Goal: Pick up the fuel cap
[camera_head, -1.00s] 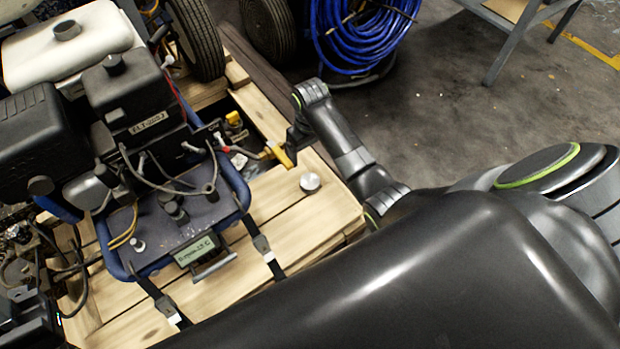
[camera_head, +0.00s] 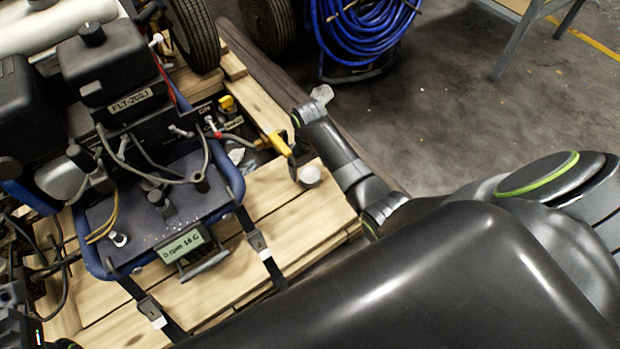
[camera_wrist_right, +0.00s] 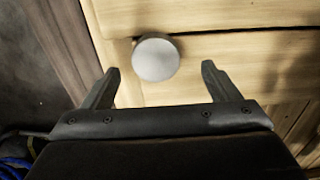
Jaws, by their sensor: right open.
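The fuel cap, a small round silver-grey disc (camera_head: 309,174), lies on the wooden pallet boards in the head view. In the right wrist view the cap (camera_wrist_right: 156,59) sits a little beyond the fingertips, between their lines and nearer the left finger. My right gripper (camera_head: 293,168) is open and empty, just left of the cap in the head view; its two fingers (camera_wrist_right: 160,70) also show apart in the wrist view. A dark part that looks like my left gripper (camera_head: 18,312) is cut off at the lower left edge; its fingers cannot be made out.
The striper's engine (camera_head: 110,75) and blue-framed panel with a small display (camera_head: 186,243) stand left of the cap. A yellow-handled lever (camera_head: 278,144) is close to my right gripper. Straps (camera_head: 259,245) cross the pallet (camera_head: 290,215). A blue hose coil (camera_head: 365,30) stands behind.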

